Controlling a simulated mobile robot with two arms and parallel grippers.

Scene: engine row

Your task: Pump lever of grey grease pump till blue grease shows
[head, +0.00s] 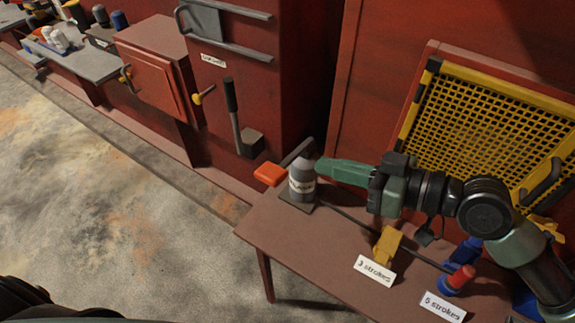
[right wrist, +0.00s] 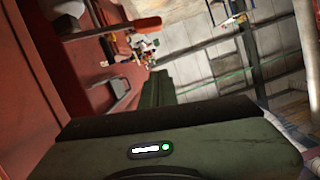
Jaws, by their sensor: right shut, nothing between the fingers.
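The grey grease pump (head: 302,183) stands upright on the far left end of the brown bench (head: 262,222), with a dark label on its body. Its lever ends in an orange-red handle (head: 270,174) pointing left; a similar red handle (right wrist: 133,26) shows in the right wrist view. My right gripper (head: 320,167) is shut and empty, its green fingertips close beside the pump's top on the right. I cannot tell whether they touch it. The fingers (right wrist: 165,85) also show in the right wrist view. I see no blue grease at the pump. My left gripper is out of view.
A thin dark line runs along the bench past a yellow block (head: 387,245) to a blue and red fitting (head: 457,279). Cards read "3 strokes" (head: 374,270) and "5 strokes" (head: 443,307). A yellow mesh guard (head: 490,125) stands behind. The floor at left is clear.

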